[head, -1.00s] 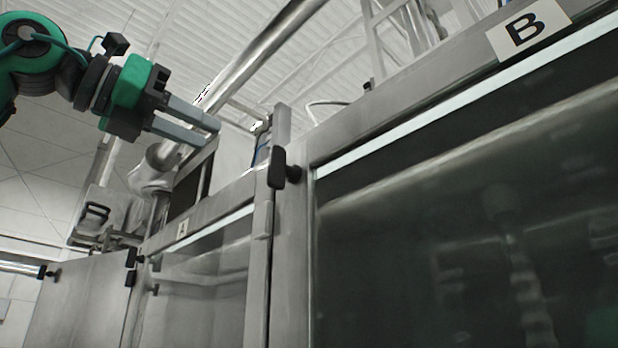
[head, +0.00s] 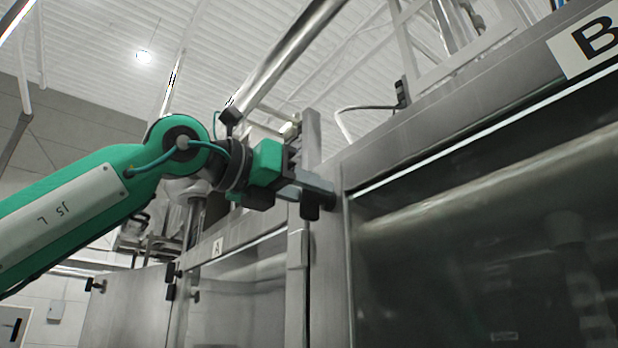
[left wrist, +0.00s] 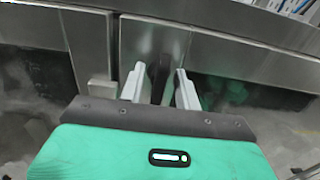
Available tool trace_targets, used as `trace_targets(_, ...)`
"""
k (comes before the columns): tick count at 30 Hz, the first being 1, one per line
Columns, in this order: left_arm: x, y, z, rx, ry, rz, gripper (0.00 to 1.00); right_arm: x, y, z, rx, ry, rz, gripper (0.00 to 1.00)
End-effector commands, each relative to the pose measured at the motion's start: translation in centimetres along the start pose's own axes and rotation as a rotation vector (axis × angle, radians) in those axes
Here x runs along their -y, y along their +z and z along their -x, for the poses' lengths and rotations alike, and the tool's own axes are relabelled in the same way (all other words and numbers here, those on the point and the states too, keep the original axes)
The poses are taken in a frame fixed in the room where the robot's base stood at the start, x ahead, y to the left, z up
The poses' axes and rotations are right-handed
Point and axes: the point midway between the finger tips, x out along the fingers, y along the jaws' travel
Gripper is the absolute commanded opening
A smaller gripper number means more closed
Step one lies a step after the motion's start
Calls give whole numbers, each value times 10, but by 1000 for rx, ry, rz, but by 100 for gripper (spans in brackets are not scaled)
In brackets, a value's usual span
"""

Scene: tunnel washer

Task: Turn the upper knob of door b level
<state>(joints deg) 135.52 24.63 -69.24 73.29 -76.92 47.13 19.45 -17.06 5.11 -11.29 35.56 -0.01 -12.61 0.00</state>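Door B (head: 480,240) is the large framed glass door at the right in the head view. Its upper knob (head: 310,211) is black and sits on the left post of the frame. The lower end of the knob shows below my fingers and hangs downward, upright. My left gripper (head: 312,187) is at the knob, with its grey fingers across the upper part, which they hide. In the left wrist view the fingers (left wrist: 160,88) stand apart with a dark upright shape between them. I cannot tell whether they touch the knob. My right gripper is not in view.
Door A (head: 240,290) with its small label is to the left, with several black knobs at its far side. A steel pipe (head: 285,52) runs diagonally above. The metal frame post (head: 298,270) stands just below my gripper.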

Motion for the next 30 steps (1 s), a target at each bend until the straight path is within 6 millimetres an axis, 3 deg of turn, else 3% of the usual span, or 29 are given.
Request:
trace_targets(10,0,-1,-4,0,0,1,33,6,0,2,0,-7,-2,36)
trace_targets(15,0,-1,-4,0,0,1,1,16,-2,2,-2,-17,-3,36)
trace_targets(16,0,-1,-4,0,0,1,0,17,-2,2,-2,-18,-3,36)
trace_targets(30,0,-1,-4,1,-1,-97,0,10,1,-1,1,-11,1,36)
